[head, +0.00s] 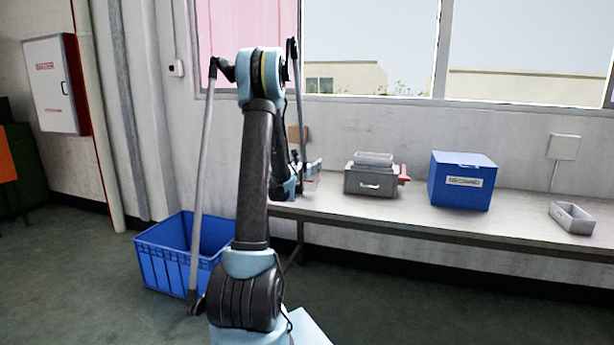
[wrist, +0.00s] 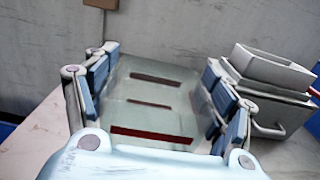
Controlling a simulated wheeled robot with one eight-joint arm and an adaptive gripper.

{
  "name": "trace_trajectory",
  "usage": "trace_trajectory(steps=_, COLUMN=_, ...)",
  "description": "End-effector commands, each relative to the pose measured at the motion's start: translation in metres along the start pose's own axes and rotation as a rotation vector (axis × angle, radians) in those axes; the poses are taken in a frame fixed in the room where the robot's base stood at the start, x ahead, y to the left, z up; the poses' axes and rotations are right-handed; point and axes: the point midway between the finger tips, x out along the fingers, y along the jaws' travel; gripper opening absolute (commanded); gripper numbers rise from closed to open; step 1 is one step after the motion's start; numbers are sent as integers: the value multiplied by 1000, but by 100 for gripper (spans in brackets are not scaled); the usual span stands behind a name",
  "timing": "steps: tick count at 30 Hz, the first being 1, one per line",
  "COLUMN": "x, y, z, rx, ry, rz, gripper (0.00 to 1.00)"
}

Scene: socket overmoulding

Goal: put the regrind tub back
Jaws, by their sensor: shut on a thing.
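A blue tub (head: 462,182) with a white label, which seems to read REGRIND, stands upright on the bench, right of the grey drawer unit. Its top looks covered. My gripper (wrist: 160,68) is well to the left of it, over the left end of the bench. The gripper is shut on a clear greenish piece (wrist: 150,118) with dark red bars, which lies between the two fingers. The piece also shows small in the head view (head: 313,171), partly hidden by my arm. I cannot tell whether it touches the bench.
A grey drawer unit (head: 370,183) with a grey tray (head: 374,158) on top and a red part at its side stands right of my gripper. A small grey tray (head: 572,218) sits at the bench's right. A blue crate (head: 165,268) stands on the floor. Bench (head: 415,214) is clear in front.

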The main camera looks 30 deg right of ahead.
Motion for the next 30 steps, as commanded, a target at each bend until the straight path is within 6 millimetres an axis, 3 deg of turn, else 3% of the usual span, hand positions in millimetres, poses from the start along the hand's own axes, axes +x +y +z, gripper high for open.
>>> trace_trajectory(steps=10, x=0, y=0, z=-35, rx=0, ry=0, rz=0, gripper=21)
trace_trajectory(steps=22, x=0, y=0, z=-41, rx=0, ry=0, rz=0, gripper=21)
trace_trajectory(steps=23, x=0, y=0, z=-41, rx=0, ry=0, rz=0, gripper=80)
trace_trajectory(steps=25, x=0, y=0, z=-40, rx=0, ry=0, rz=0, gripper=96)
trace_trajectory(steps=30, x=0, y=0, z=-40, rx=0, ry=0, rz=0, gripper=96)
